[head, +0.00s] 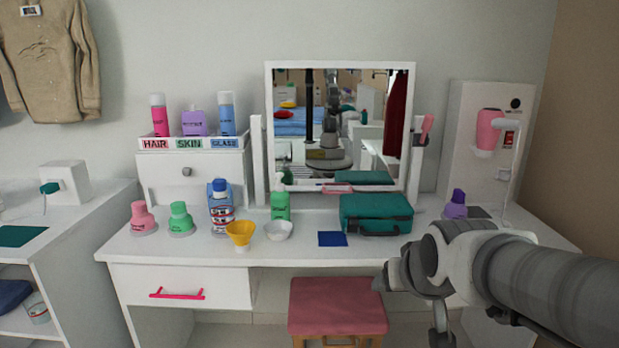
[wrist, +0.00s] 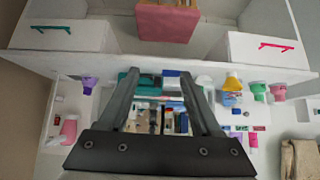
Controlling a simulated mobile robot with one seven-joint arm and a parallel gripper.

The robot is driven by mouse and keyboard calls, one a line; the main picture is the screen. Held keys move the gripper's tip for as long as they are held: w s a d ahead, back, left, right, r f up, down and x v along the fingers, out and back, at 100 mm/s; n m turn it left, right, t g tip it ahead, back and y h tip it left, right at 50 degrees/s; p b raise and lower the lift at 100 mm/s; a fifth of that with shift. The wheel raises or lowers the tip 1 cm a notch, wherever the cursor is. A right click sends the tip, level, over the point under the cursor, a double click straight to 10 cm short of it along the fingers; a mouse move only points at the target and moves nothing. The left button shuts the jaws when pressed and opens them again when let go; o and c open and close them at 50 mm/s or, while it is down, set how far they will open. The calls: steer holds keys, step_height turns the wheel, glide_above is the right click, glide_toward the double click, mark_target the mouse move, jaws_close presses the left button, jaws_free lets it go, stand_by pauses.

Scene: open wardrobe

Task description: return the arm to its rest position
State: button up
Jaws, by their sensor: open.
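My arm (head: 545,285) reaches in from the right in the head view, in front of the dressing table's right part.
A pink stool (head: 337,305) stands in front, left of my gripper. A mirror (head: 340,130) stands behind.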

steer(key=s+f+g, duration=0.1)
steer(key=s+g, duration=0.2)
steer(key=s, duration=1.3)
step_height(320, 180, up, 23)
steer(key=p, duration=2.3)
steer(key=shift+w+f, duration=0.15)
steer(key=shift+w, duration=0.25)
steer(key=shift+a, duration=0.1)
